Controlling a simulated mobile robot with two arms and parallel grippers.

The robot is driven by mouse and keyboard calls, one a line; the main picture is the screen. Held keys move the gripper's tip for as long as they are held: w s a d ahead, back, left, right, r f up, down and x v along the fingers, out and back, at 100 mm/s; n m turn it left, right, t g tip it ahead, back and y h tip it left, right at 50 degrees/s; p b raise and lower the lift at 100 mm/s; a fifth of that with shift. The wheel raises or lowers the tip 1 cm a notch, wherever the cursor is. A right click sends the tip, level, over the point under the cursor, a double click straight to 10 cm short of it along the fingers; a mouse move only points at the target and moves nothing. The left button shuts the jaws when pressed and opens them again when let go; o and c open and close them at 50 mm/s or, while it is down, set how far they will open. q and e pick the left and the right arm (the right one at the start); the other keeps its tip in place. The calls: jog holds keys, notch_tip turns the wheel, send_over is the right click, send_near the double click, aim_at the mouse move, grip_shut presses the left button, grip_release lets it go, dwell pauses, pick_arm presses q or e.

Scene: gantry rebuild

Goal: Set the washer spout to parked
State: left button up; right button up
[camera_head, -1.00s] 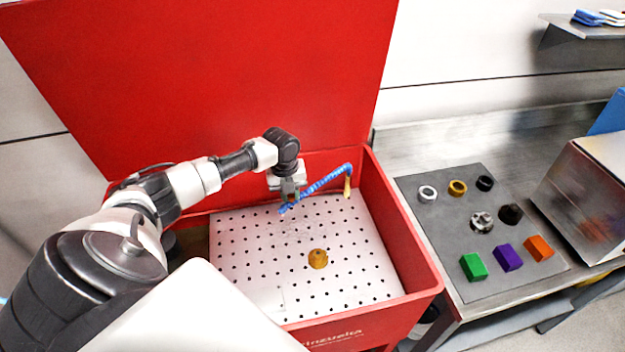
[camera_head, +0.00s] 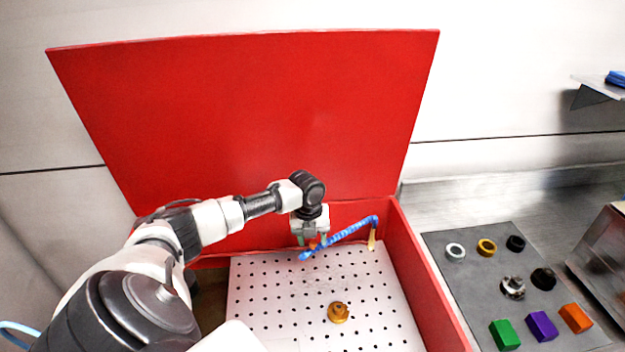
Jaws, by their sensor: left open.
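The red washer (camera_head: 430,290) stands with its lid (camera_head: 250,120) raised. Its blue segmented spout (camera_head: 346,232) runs from the upper right of the basin down to the left, with a yellowish nozzle piece (camera_head: 371,240) hanging at its right end. My left gripper (camera_head: 311,241) is open and points down at the left end of the spout. I cannot tell whether the fingers touch the spout. My right gripper is not in view.
A brass part (camera_head: 338,312) sits on the perforated basin plate (camera_head: 270,300). To the right, a grey mat (camera_head: 470,290) holds rings, dark and metal parts, and green, purple and orange blocks. A metal box (camera_head: 603,255) stands at the far right.

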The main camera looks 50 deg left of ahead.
pick_arm(q)
notch_tip(320, 180, up, 10)
jog(key=b, duration=0.1)
jog(key=shift+s+a+f+b, duration=0.15)
jog(key=shift+s+a+b, duration=0.2)
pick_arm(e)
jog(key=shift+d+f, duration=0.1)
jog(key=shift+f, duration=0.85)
